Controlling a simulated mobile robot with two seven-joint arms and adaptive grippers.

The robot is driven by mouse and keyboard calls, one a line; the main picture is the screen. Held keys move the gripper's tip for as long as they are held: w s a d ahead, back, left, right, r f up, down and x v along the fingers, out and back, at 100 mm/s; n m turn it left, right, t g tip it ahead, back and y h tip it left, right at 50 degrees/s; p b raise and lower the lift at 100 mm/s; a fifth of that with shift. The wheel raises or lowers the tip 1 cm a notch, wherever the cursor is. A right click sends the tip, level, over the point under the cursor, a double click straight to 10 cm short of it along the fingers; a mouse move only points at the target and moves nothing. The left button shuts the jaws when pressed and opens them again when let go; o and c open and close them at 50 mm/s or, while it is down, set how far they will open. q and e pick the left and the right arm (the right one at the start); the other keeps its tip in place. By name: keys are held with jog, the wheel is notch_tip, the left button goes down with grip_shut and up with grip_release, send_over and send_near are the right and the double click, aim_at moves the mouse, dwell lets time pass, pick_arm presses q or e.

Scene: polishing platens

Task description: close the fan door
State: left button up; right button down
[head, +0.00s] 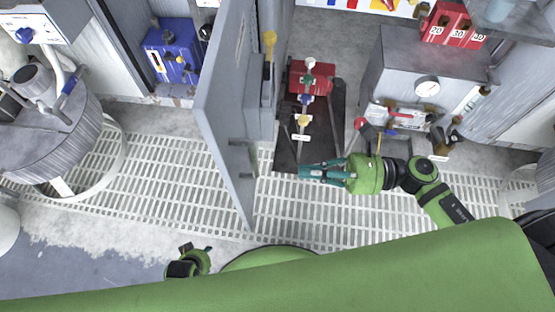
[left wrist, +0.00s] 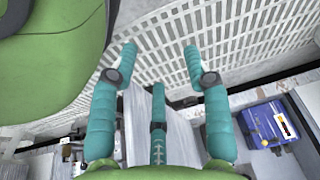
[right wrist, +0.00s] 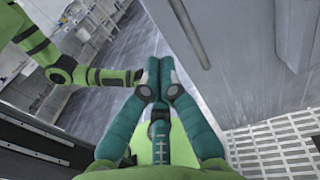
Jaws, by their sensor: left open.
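The fan door, a tall grey panel (head: 222,105), stands open near the middle of the head view, its lower edge over the floor grating. A grey panel that appears to be this door fills the upper right of the right wrist view (right wrist: 255,60). My right gripper (head: 302,171) points left, to the right of the door in the head view. Its teal fingers meet at the tips in the right wrist view (right wrist: 158,62), with nothing visible between them. My left gripper (left wrist: 161,55) has spread, empty fingers in its wrist view.
A red box with valves (head: 312,85) and a grey box with a round gauge (head: 385,75) stand right of the door. A blue box (head: 172,52) is left of it. A grey drum (head: 50,140) stands far left. The white floor grating (head: 150,175) between drum and door is clear.

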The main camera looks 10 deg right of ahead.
aim_at(230, 168)
jog(key=p+x, duration=0.2)
jog(key=x, duration=1.1)
jog(key=shift+w, duration=0.1)
jog(key=shift+a, duration=0.1)
